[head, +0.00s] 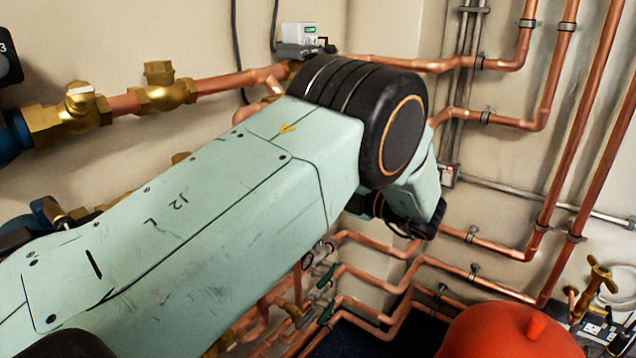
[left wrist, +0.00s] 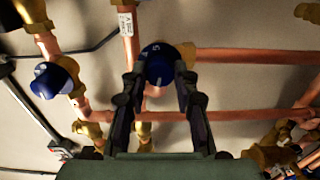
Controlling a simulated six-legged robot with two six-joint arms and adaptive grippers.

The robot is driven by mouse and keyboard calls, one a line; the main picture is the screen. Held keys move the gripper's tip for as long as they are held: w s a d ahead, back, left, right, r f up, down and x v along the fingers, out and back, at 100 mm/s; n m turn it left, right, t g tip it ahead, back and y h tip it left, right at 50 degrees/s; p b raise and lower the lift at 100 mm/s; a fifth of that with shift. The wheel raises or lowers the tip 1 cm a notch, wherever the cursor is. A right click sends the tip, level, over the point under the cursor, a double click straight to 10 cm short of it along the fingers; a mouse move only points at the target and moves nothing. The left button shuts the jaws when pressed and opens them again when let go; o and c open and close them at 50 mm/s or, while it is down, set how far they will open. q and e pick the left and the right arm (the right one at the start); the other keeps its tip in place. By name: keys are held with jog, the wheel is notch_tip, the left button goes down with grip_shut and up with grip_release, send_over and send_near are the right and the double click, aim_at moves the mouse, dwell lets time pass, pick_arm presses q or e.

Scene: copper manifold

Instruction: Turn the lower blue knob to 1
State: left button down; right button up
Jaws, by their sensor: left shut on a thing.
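In the left wrist view a round blue knob (left wrist: 158,68) with a small white mark sits on a brass fitting on the copper pipework. My left gripper (left wrist: 160,80) has one finger on each side of this knob and is shut on it. A second blue knob (left wrist: 54,79) sits apart to the left in that view. In the head view my left arm crosses the middle and hides the held knob and the gripper's fingertips. I cannot tell the knob's exact setting. My right gripper is in neither view.
Copper pipes (head: 225,83) with brass valves (head: 165,95) run along the wall. Vertical pipes (head: 590,110) stand at the right. A red rounded object (head: 510,335) is at the bottom right, near a brass tap (head: 597,280).

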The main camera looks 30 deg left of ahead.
pick_arm(q)
jog(key=shift+s+f, duration=0.1)
jog(key=shift+f, duration=0.05)
dwell(0.3)
jog(key=c, duration=1.5)
grip_release()
jog(key=o, duration=0.5)
jog(key=shift+d, duration=0.1)
jog(key=d, duration=0.7)
jog(key=shift+s+d, duration=0.15)
jog(key=shift+s, duration=0.1)
